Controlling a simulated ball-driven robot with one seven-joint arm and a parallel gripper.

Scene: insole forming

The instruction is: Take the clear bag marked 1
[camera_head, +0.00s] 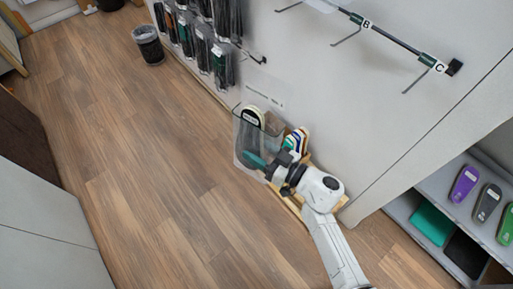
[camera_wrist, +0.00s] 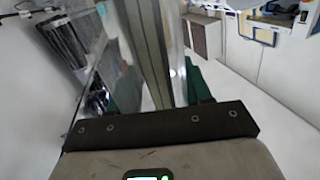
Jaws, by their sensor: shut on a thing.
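A clear bag (camera_head: 243,150) with a dark insole and a pale rounded top edge inside is at the tip of my gripper (camera_head: 262,164), low beside the white wall. My gripper's green fingers are shut on it. In the wrist view my gripper (camera_wrist: 160,97) has the clear bag, showing as a grey-green band (camera_wrist: 150,45), standing upright between the green fingers. I cannot read a number on this bag. Several similar clear bags (camera_head: 221,62) hang on the wall at the upper left.
A wooden rack (camera_head: 290,203) with coloured insoles (camera_head: 298,140) stands beside my arm at the wall's foot. Hooks marked B (camera_head: 366,23) and C (camera_head: 440,68) project above. A shelf with insoles (camera_head: 465,184) is at right. A bin (camera_head: 148,44) stands upper left; open floor lies left.

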